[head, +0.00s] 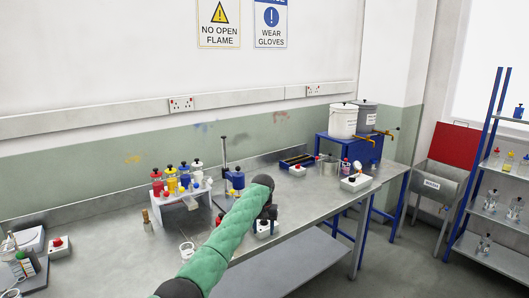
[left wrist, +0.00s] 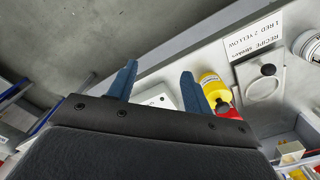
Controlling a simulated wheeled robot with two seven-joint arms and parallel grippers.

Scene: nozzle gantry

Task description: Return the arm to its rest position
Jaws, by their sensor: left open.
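My left arm, in a green sleeve, reaches in from the bottom of the head view over the steel bench (head: 310,207). Its dark gripper (head: 269,213) is in front of a small white box with a dark knob (head: 264,228), which it partly hides. In the left wrist view the gripper's two blue fingers (left wrist: 158,68) stand apart, with nothing held between them. A yellow bottle (left wrist: 214,88) with a red part beside it shows just past the right finger. My right gripper is not in view.
A white rack (head: 183,200) holds several coloured bottles. A blue-filled vessel (head: 235,181) stands by a post. White and grey buckets (head: 343,121) sit on a blue stand. A recipe card (left wrist: 254,38) shows in the wrist view. The bench's right part has bare room.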

